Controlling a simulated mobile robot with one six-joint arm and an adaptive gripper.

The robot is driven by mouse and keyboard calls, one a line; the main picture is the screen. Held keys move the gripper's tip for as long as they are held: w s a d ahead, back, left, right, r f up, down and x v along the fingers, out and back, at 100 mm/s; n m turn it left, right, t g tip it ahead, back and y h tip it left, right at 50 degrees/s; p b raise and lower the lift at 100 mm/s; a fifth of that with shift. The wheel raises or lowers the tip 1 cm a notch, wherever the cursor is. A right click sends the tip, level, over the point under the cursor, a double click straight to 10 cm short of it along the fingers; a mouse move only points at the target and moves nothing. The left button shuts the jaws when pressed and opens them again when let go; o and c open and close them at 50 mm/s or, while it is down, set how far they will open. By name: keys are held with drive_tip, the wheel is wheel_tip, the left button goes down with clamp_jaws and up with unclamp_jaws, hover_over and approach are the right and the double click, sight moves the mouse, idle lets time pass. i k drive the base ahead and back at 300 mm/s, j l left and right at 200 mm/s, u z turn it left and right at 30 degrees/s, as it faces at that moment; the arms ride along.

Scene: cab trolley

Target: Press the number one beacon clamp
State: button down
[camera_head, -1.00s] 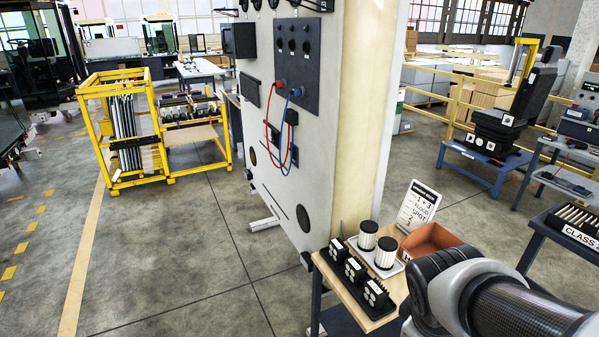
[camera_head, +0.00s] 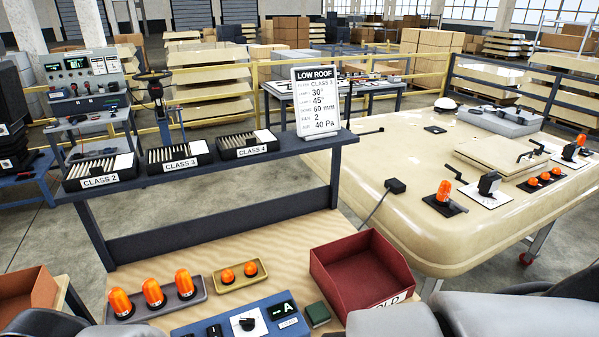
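A cream cab roof (camera_head: 400,215) lies at the right. An orange beacon (camera_head: 444,191) stands upright on a black base near its front edge. Beside it a black clamp-like block (camera_head: 489,184) sits on a white plate, with a black lever near it. A second orange beacon (camera_head: 580,139) stands farther right, with a similar black block (camera_head: 570,152) beside it. I cannot read any number on these clamps, so I cannot tell which is number one. Grey and black parts of my arm show along the bottom edge. My gripper's fingers are not in view.
A wooden bench (camera_head: 240,235) in front holds three orange beacons (camera_head: 153,294) in a tray, two small orange domes, a blue control box (camera_head: 240,322) and a red bin (camera_head: 360,270). Its raised shelf carries class-labelled trays (camera_head: 180,155) and a "LOW ROOF" sign (camera_head: 315,100).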

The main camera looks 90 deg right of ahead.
sight(452, 205)
drive_tip(key=z, duration=4.05)
